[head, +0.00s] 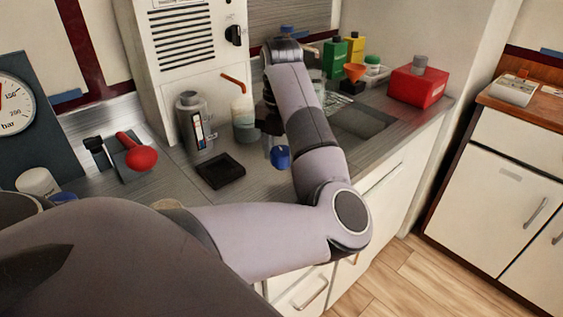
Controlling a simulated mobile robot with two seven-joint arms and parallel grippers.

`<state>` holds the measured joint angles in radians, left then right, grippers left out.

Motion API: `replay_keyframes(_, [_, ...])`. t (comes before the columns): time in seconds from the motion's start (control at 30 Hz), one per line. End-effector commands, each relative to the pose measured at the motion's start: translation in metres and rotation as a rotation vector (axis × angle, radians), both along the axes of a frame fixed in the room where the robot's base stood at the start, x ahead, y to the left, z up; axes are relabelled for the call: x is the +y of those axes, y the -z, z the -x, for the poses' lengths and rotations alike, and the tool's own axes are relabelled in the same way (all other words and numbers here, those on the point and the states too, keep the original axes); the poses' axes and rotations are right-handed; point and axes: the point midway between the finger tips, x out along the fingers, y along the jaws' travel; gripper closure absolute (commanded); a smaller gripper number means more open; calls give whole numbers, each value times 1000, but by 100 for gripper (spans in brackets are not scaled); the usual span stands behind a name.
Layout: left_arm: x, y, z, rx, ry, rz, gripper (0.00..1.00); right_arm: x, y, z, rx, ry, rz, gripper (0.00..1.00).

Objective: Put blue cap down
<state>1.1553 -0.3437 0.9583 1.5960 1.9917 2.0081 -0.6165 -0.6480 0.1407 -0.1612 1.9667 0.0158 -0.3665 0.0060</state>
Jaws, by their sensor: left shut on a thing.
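The blue cap (279,157) is a small round blue piece near the middle of the head view. My left gripper (272,147) points down above the grey metal counter (254,185) and is shut on the blue cap at its fingertips. My left forearm hides part of the gripper and the area right behind it. I cannot tell whether the cap touches the counter or hangs just above it. My right gripper is not in view.
A black square tray (220,171) and a grey canister (195,124) stand left of the gripper. A sink (362,124) and a red box (417,87) are to the right. A red-ended lever (141,158) is farther left.

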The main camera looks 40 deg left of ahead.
Motion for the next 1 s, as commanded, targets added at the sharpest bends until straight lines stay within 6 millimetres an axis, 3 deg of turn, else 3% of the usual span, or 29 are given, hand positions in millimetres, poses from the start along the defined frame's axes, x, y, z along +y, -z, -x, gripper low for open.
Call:
replay_keyframes(0.2, [0,31,1,3,0,0,78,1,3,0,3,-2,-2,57])
replay_keyframes(0.6, [0,37,0,1,0,0,78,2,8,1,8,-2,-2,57])
replay_keyframes(0.63, [0,36,0,1,0,0,41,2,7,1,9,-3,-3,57])
replay_keyframes(0.7, [0,35,0,1,1,0,25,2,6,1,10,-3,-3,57])
replay_keyframes(1.0, [0,34,0,1,1,0,25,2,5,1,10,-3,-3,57])
